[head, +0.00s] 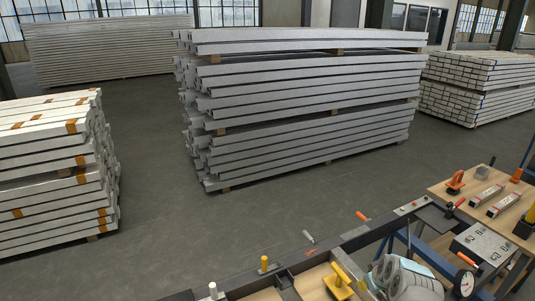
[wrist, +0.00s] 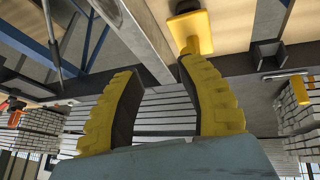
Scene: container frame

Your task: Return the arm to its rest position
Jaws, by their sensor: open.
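My gripper (wrist: 158,72) shows in the wrist view with its two yellow, dark-padded fingers spread apart. Nothing is between them. The wrist view looks upside down. A yellow clamp (wrist: 198,32) with a flat plate appears just beyond the right fingertip; I cannot tell the exact gap. In the head view, part of my grey arm (head: 405,278) shows at the bottom right, close to a yellow-handled clamp (head: 338,286) on the dark frame. The gripper's fingers cannot be made out clearly there.
The dark metal frame (head: 355,238) runs diagonally along the lower right. A wooden bench (head: 457,203) at right holds an orange tool (head: 455,181) and metal pieces. A large beam stack (head: 310,100) stands behind, with another stack (head: 52,165) at left. The floor (head: 160,215) between is clear.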

